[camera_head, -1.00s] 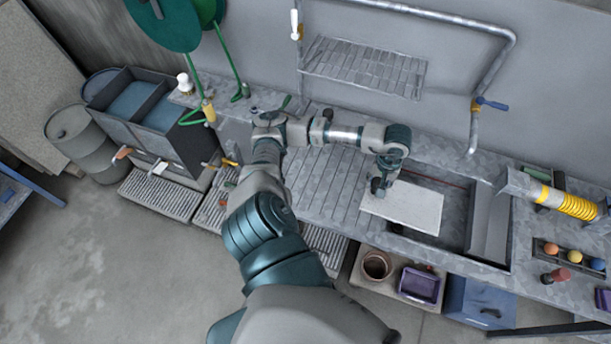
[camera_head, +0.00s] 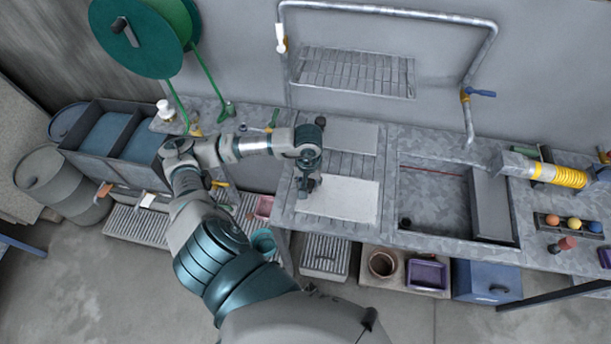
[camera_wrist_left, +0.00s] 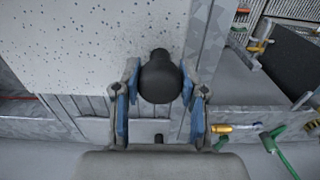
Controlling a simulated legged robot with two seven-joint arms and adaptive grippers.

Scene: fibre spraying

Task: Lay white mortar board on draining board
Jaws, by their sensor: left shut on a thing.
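The white mortar board (camera_head: 345,203) is a flat, speckled rectangle and also fills the upper left of the left wrist view (camera_wrist_left: 80,40). My left gripper (camera_head: 308,183) is shut on its dark rounded knob (camera_wrist_left: 160,78), with a blue-padded finger on either side of it. The board is roughly level over the front part of the ribbed draining board (camera_head: 345,163), left of the sink. I cannot tell whether it touches the ribs or hangs just above them. My right gripper is not in view.
A pale grey flat panel (camera_head: 352,137) lies at the back of the draining board. The sink (camera_head: 445,195) is open to the right. A wall rack (camera_head: 355,72) hangs above. A pink container (camera_head: 264,207) is left of the board.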

